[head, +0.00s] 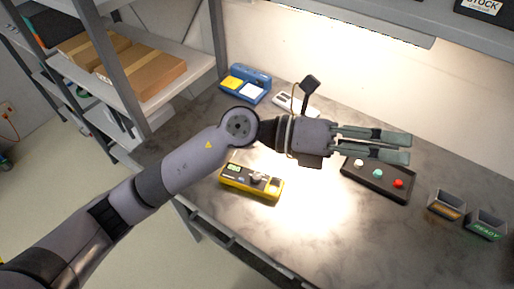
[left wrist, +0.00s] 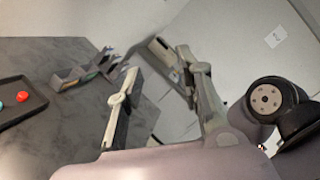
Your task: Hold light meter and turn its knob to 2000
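A yellow meter with a green display and a grey knob, which looks like the light meter (head: 236,183), lies on the grey workbench in the head view, below my left forearm. The number its knob points to is too small to read. My left gripper (head: 409,147) is above the bench, to the right of the meter, its fingers pointing right over the back of a black tray. The fingers are apart with nothing between them. The left wrist view also shows this gripper (left wrist: 144,58) open and empty. The meter is not in the left wrist view. My right gripper is not in view.
The black tray (head: 376,189) holds white, green and red knobs or buttons. Two small bins (head: 487,223) stand at the right, one marked READY. A blue holder (head: 246,84) and a white device (head: 283,101) are at the back. Shelves with cardboard boxes (head: 150,79) stand left.

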